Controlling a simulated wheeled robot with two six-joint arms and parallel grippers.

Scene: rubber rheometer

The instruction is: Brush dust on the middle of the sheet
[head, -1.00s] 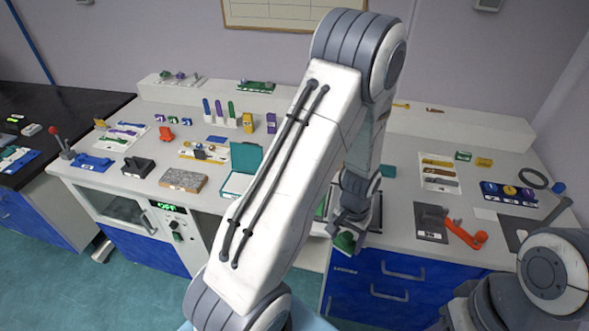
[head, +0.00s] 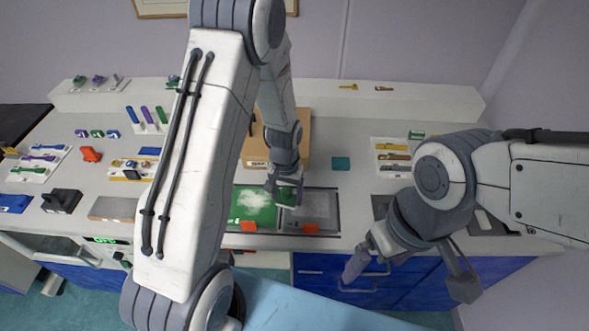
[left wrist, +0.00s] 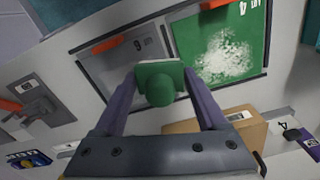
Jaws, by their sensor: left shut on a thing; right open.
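A green sheet (head: 243,216) with a patch of white dust (head: 252,197) on its middle lies in a dark frame at the bench's front. The sheet and dust also show in the left wrist view, with the dust (left wrist: 226,55) right of centre. My left gripper (head: 284,186) is shut on a green brush-like block with a round knob (left wrist: 160,90). The block is over or near the edge between the green sheet and a grey panel (head: 318,208); contact cannot be told. My right gripper (head: 410,275) is open and empty in front of the bench.
Orange tabs (head: 249,227) sit at the front edge of the frame. A cardboard box (head: 298,125) stands behind it, with a small teal block (head: 341,163) to its right. Coloured tools and trays crowd the bench's left side.

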